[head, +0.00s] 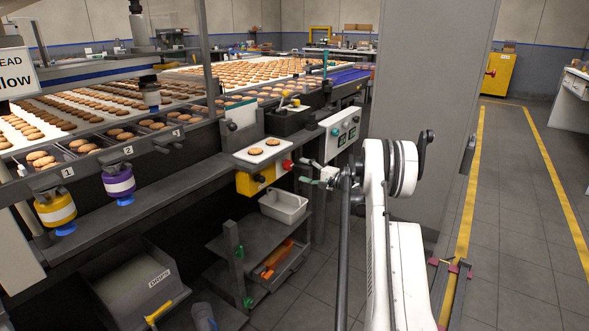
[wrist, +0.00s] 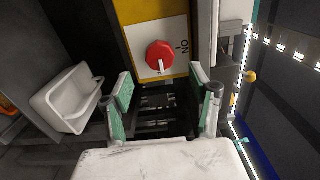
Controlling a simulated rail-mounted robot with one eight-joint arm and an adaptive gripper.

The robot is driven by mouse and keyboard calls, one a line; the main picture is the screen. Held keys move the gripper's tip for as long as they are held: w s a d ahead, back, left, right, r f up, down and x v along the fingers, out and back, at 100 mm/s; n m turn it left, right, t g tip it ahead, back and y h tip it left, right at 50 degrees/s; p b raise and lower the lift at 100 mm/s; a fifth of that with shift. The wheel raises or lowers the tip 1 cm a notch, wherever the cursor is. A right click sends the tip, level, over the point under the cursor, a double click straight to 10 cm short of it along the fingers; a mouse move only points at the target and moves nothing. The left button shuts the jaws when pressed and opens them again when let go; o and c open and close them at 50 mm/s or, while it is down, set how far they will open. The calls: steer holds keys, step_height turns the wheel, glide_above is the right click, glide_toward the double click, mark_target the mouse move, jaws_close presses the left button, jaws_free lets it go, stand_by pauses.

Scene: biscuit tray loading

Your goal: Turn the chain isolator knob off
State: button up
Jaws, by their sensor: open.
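The red isolator knob (wrist: 159,53) sits on a white plate on a yellow box (wrist: 135,12) in the wrist view. A white mark on the knob is at its lower edge in the picture. The letters ON and a line are printed sideways to the right of the knob. In the head view the red knob (head: 288,164) is on the right side of the yellow box (head: 245,185). My gripper (wrist: 163,95) is open and empty, with its green-padded fingers apart below the knob in the wrist view. In the head view my gripper (head: 304,171) is close to the knob, apart from it.
A white tub (head: 284,206) stands below the yellow box and shows at the left in the wrist view (wrist: 68,100). Biscuit trays line the conveyor at left. The aisle floor (head: 530,190) at right is clear.

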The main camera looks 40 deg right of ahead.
steer(key=shift+v, duration=1.95)
